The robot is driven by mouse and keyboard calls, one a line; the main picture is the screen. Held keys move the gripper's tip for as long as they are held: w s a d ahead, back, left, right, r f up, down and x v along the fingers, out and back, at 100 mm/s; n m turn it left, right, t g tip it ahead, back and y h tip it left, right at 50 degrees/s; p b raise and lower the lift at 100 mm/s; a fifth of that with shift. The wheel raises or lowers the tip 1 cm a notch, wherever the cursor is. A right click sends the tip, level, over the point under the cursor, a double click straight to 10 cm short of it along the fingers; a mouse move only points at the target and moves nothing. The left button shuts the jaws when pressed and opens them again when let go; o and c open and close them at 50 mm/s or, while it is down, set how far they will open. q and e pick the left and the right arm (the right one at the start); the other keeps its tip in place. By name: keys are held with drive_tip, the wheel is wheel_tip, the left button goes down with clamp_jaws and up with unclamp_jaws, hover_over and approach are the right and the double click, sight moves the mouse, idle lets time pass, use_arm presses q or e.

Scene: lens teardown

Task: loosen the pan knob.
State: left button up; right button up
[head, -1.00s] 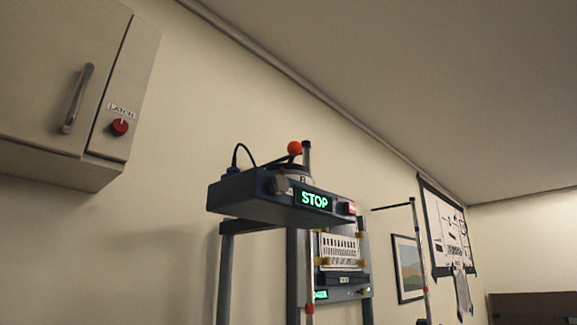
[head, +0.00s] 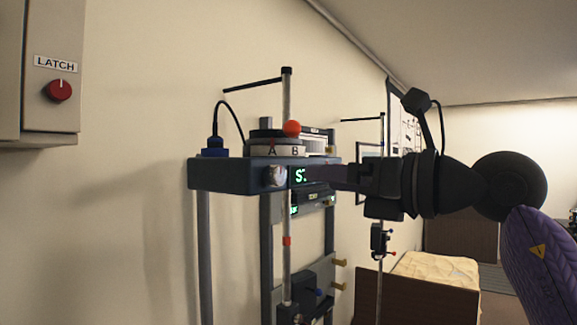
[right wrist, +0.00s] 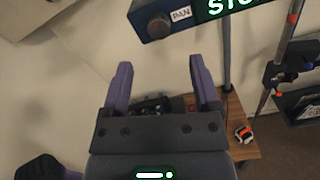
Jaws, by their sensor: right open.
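The pan knob (head: 277,175) is a round, pale metallic knob on the front of a dark blue box (head: 222,176). In the right wrist view the pan knob (right wrist: 158,26) looks dark, just left of a white PAN label (right wrist: 181,14). My right gripper (head: 312,175) comes in from the right, in front of the box, and covers part of its green display. In the right wrist view the gripper (right wrist: 161,76) is open and empty, with the knob beyond its purple fingertips and apart from them.
On top of the box are a dial marked A and B (head: 275,151), a red ball (head: 292,128) and a cable plug (head: 214,145). A cabinet with a red LATCH knob (head: 58,90) hangs at left. Upright posts stand below and behind the box. Wall left of it is bare.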

sight(281, 177)
drive_tip(key=p+x, duration=0.2)
drive_tip(key=x, duration=0.4)
drive_tip(key=shift+a+r, duration=0.1)
drive_tip(key=shift+r, duration=0.1)
drive_tip(key=shift+w+a+f, duration=0.2)
drive_tip(key=shift+w+a, duration=0.15)
drive_tip(key=shift+a, duration=0.05)
clamp_jaws()
